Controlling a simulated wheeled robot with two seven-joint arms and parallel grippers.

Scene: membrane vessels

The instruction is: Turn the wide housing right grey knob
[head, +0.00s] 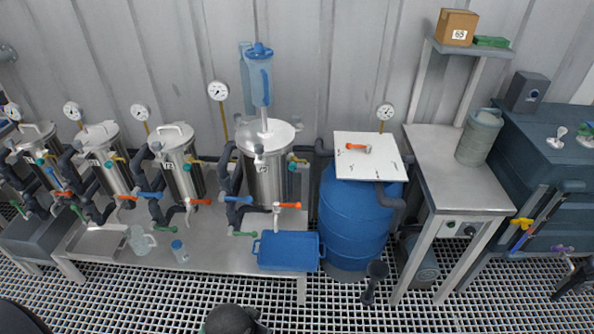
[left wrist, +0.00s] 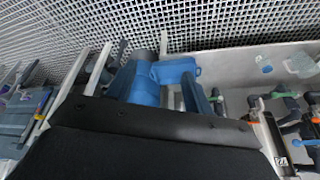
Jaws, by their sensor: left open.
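The wide steel housing (head: 268,178) stands at the right end of the row of vessels on the metal bench, upright, with a lid on top. A small grey knob (head: 258,149) shows at its upper front. Dark fittings flank it, with a yellow-green handle on its right side; I cannot tell which part is the right grey knob. In the left wrist view my left gripper (left wrist: 159,88) is open, with two dark fingers apart and nothing seen between them but blue shapes behind. It is clear of the housing. My right gripper is not seen.
A blue tray (head: 288,250) lies at the bench's right front. A blue barrel (head: 348,215) with a white lid stands to the right, then a steel table (head: 460,175). A clear jug (head: 140,240) and a small cup (head: 179,250) stand left. Colored handles project forward. Grating floor in front is mostly open.

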